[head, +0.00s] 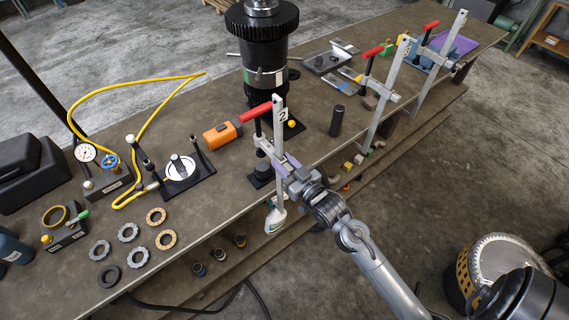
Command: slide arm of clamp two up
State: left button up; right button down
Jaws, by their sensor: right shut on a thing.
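Clamp two (278,135) stands upright at the front edge of the workbench, with a white label marked 2 near the top of its bar. Its red handle (255,112) sits to the left of the bar, on a spindle above a dark round pad. Its sliding arm (267,146) is low on the bar, partly hidden by my gripper. My right gripper (288,166) reaches in from the lower right and is shut on the sliding arm, beside the bar. My left gripper is not in view.
Two similar clamps (390,88) (436,60) stand along the edge to the right. The black transmission (262,50) rises behind clamp two. An orange box (219,135) and a dark cylinder (336,120) stand nearby. Several rings (128,232) lie at the left. A lower shelf holds small parts.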

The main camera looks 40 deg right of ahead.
jog(key=shift+r, duration=0.4)
jog(key=c, duration=1.1)
grip_release()
jog(key=shift+o, duration=0.7)
jog(key=shift+f, duration=0.2)
jog(key=shift+s+f, duration=0.1)
jog(key=shift+s, duration=0.35)
jog(key=s+b, duration=0.1)
jog(key=s, duration=0.9)
jog(key=shift+a+b, duration=0.25)
jog(key=shift+b, duration=0.15)
